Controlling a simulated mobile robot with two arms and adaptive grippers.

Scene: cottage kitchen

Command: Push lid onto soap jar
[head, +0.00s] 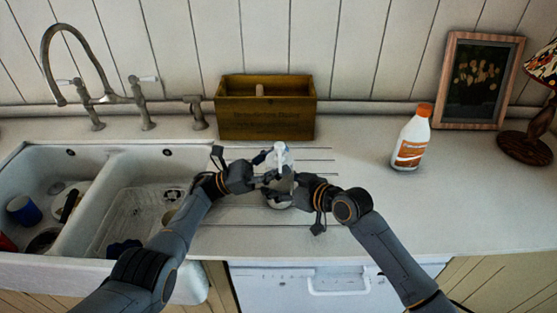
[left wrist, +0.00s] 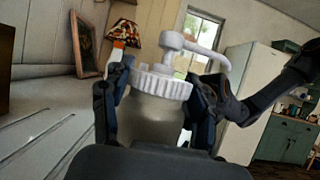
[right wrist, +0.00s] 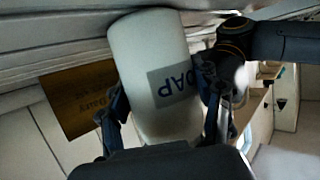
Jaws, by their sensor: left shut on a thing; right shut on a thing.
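The soap jar (head: 279,204) stands on the white ribbed drainboard, partly hidden by my grippers. The right wrist view shows its pale body with a grey "SOAP" label (right wrist: 174,86). The white pump lid (head: 281,153) is on top of the jar, its spout and ridged collar clear in the left wrist view (left wrist: 160,82). My left gripper (head: 270,174) is shut on the lid, a finger on each side of the collar. My right gripper (head: 287,184) is shut on the jar's body below. I cannot tell whether the lid is fully seated.
A wooden box (head: 265,112) stands behind the jar. A double sink (head: 105,155) with dishes and a tap (head: 95,105) is at the left. A white bottle with an orange cap (head: 411,142), a framed picture (head: 478,80) and a lamp (head: 535,135) are at the right. The counter's front right is clear.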

